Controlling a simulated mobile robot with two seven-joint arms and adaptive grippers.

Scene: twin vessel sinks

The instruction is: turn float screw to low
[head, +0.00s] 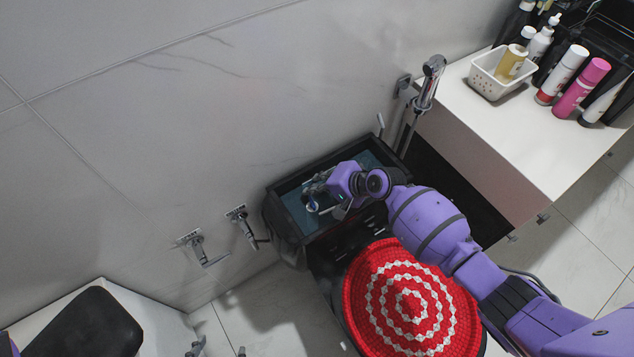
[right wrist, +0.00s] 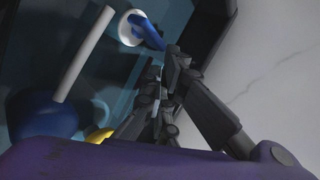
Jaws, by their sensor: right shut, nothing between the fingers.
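An open black tank (head: 273,214) with blue-green water inside stands against the wall in the head view. My right gripper (head: 322,188) reaches down into it, partly hidden by my wrist. In the right wrist view my right gripper (right wrist: 160,84) is shut and empty. Beyond its fingertips is a white ring (right wrist: 129,36) with a blue piece (right wrist: 147,31) through it; I cannot tell whether this is the float screw. A white rod (right wrist: 83,54) runs to a dark blue rounded part (right wrist: 42,115), and a yellow part (right wrist: 98,135) shows beside the fingers. My left gripper is out of view.
A red and white round woven cover (head: 410,306) lies in front of the tank. A chrome sprayer (head: 431,78) hangs on the wall. A white counter (head: 480,135) holds a basket (head: 489,82) and bottles. Wall taps (head: 240,222) stick out to the left.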

